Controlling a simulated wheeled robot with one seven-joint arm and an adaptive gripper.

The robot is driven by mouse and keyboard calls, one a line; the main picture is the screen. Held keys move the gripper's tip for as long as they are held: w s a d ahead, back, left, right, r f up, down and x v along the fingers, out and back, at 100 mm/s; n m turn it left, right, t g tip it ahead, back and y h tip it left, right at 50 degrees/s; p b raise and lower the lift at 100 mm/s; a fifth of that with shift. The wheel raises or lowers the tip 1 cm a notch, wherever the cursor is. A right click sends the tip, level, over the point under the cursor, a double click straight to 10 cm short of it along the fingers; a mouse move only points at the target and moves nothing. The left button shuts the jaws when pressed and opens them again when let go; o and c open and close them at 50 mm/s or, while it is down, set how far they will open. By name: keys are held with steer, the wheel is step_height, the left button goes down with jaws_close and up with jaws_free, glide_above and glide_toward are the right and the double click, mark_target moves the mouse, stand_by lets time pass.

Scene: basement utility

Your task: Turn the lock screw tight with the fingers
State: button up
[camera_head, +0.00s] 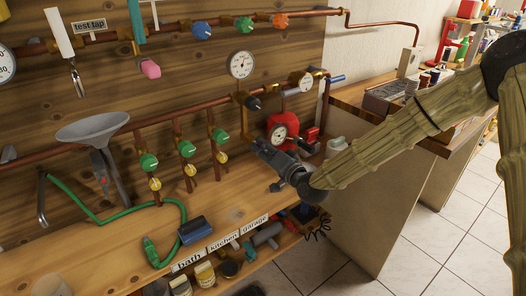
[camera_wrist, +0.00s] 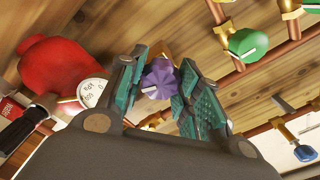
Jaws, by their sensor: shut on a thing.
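A fluted purple knob (camera_wrist: 158,78) with a pale line on its face sits between my fingertips in the wrist view. I cannot tell for sure whether it is the lock screw. My gripper (camera_wrist: 160,72) has its two teal-padded fingers on either side of the knob, shut on it. In the head view my gripper (camera_head: 260,145) reaches the pipework at the right of the wooden board, just left of the red vessel (camera_head: 283,127). There my gripper hides the purple knob.
The red vessel (camera_wrist: 52,65) and a white gauge (camera_wrist: 92,92) are close on the left in the wrist view. A green valve knob (camera_wrist: 248,45) is on the right. Copper pipes with green valves (camera_head: 186,149) run left of my gripper. The bench (camera_head: 110,235) holds a green hose (camera_head: 95,215).

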steer(key=shift+d+m, duration=0.1)
steer(key=shift+m, duration=1.1)
steer(key=o, duration=1)
steer(key=shift+o, duration=0.2)
steer(key=v, duration=1.2)
